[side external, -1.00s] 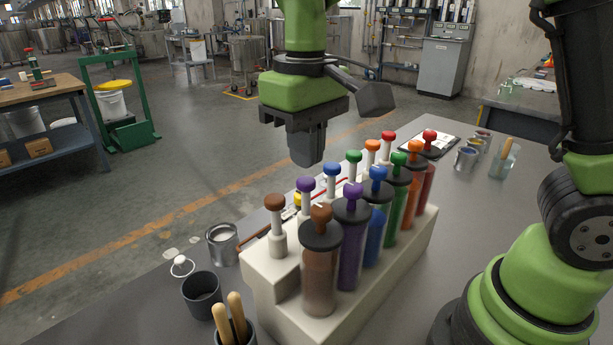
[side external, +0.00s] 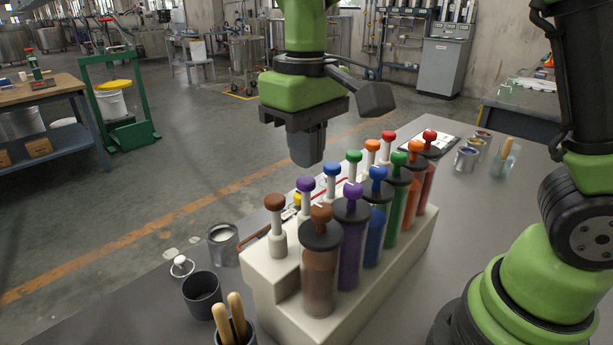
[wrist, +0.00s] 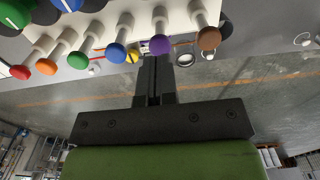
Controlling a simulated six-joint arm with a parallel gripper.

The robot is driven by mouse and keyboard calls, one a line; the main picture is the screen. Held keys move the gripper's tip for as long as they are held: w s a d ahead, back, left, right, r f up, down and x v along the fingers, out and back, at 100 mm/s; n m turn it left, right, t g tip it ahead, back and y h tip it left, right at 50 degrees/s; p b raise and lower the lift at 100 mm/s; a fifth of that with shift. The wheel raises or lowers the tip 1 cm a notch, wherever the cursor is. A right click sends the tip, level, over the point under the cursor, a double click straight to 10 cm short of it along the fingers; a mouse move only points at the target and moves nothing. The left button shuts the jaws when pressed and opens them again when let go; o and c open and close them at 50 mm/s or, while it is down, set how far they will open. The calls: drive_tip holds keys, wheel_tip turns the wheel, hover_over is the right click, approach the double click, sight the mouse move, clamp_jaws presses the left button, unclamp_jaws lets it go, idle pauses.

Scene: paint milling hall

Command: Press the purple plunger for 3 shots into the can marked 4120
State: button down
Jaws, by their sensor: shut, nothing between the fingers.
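The purple plunger knob (side external: 306,184) tops a white stem in the near-left row of the pale dispenser rack (side external: 268,283), between a brown and a blue one. It also shows in the wrist view (wrist: 160,45). Behind it stands a purple-filled cylinder (side external: 350,245) with its own purple knob. My gripper (side external: 307,161) is shut and empty, pointing down above the knobs. In the wrist view its fingertips (wrist: 155,62) appear just below the purple knob; the exact gap cannot be told. An open can with white contents (side external: 223,240) stands left of the rack. No 4120 mark is readable.
A dark empty cup (side external: 202,292) and a pot with wooden handles (side external: 234,325) stand at the bench's near edge. Other coloured plungers crowd around the purple one. Small paint tins (side external: 467,158) and a jar (side external: 503,162) stand far right. The bench between rack and tins is clear.

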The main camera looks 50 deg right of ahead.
sight(306, 180)
drive_tip(key=shift+f, duration=0.1)
drive_tip(key=shift+f, duration=2.05)
drive_tip(key=shift+r, duration=2.2)
drive_tip(key=shift+f, duration=0.1)
drive_tip(key=shift+f, duration=2.1)
drive_tip(key=shift+r, duration=2.2)
drive_tip(key=shift+f, duration=0.1)
